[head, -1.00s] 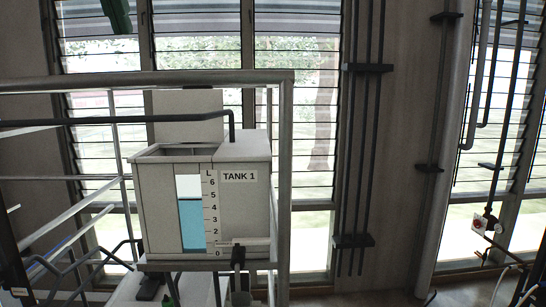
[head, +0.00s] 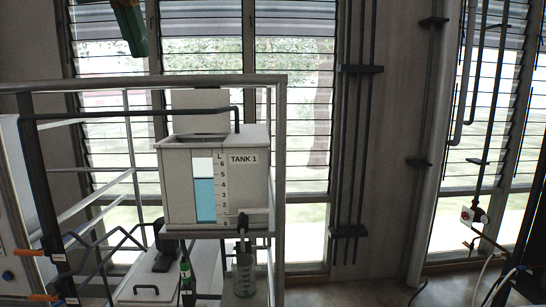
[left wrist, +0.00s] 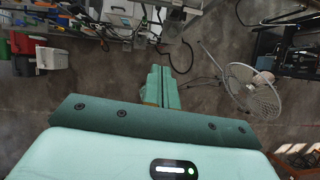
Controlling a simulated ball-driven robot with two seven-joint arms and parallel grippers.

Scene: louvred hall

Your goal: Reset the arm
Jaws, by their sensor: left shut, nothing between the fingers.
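My left gripper (head: 132,30) is green and hangs at the top left of the head view, in front of the louvred window. It also shows in the left wrist view (left wrist: 158,85), where its two fingers lie together with nothing between them. It is clear of everything around it. My right gripper is in neither view.
A white tank (head: 178,190) labelled TANK 1, with blue liquid in its gauge, stands in a grey metal frame (head: 281,150). A glass beaker (head: 244,277) sits below its tap. The left wrist view shows a standing fan (left wrist: 252,92) and open dark floor.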

